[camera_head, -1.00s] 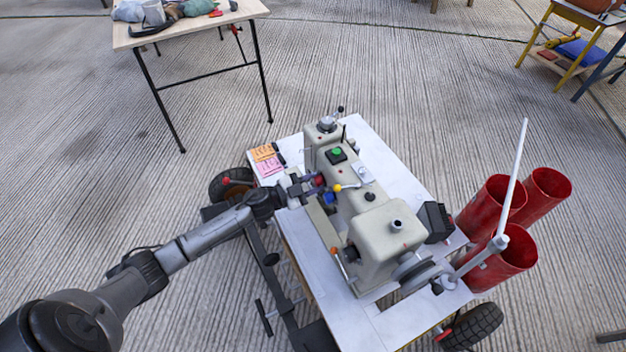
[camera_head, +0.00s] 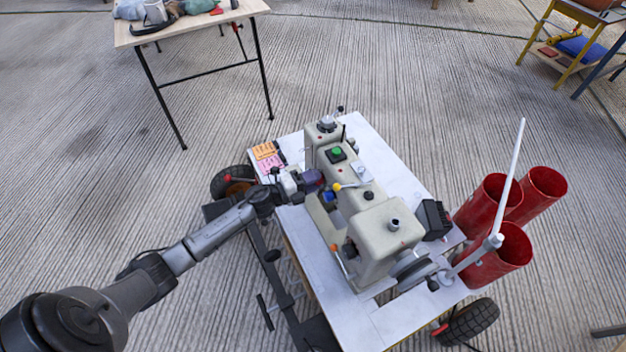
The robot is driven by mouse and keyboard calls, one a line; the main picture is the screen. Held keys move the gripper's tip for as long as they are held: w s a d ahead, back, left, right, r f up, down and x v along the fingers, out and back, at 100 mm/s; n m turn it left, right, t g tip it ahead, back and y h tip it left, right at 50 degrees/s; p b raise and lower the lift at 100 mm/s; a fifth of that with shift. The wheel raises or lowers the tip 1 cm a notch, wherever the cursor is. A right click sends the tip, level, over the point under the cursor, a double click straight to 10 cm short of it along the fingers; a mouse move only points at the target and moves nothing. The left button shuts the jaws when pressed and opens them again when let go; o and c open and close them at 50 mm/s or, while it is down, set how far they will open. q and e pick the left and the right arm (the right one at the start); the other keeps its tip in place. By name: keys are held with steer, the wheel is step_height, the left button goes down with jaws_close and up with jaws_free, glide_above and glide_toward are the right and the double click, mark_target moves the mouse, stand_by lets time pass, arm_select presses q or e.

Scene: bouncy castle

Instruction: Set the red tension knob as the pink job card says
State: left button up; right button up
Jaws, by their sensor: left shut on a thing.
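The cream sewing machine (camera_head: 378,232) stands on a white-topped wheeled cart. The pink job card (camera_head: 270,163) lies at the cart's left edge, just in front of an orange card (camera_head: 264,150); its writing is too small to read. My left gripper (camera_head: 313,180) is at the machine's left side, near the yellow-tipped lever, shut on the red tension knob. The fingers now hide nearly all of the knob, so its setting cannot be read. My right gripper is not in view.
A yellow-tipped lever (camera_head: 343,186) and a blue part (camera_head: 328,196) sit close to my gripper. Red tubes (camera_head: 498,257) and a white pole (camera_head: 511,180) stand right of the cart. A wooden table (camera_head: 190,27) is at the back left. Concrete floor between is clear.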

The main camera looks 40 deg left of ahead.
arm_select(q)
steer(key=shift+d+r+m+b, duration=0.1)
steer(key=shift+m+b, duration=0.7)
steer(key=shift+m, duration=2.15)
steer(key=shift+r+m+b, duration=0.1)
steer(key=shift+m+b, duration=0.65)
steer(key=shift+m, duration=2.2)
steer(key=o, duration=0.8)
steer(key=shift+o, duration=0.7)
steer(key=shift+s, duration=0.1)
steer(key=p+v, duration=0.3)
steer(key=v, duration=1)
steer(key=shift+s, duration=0.35)
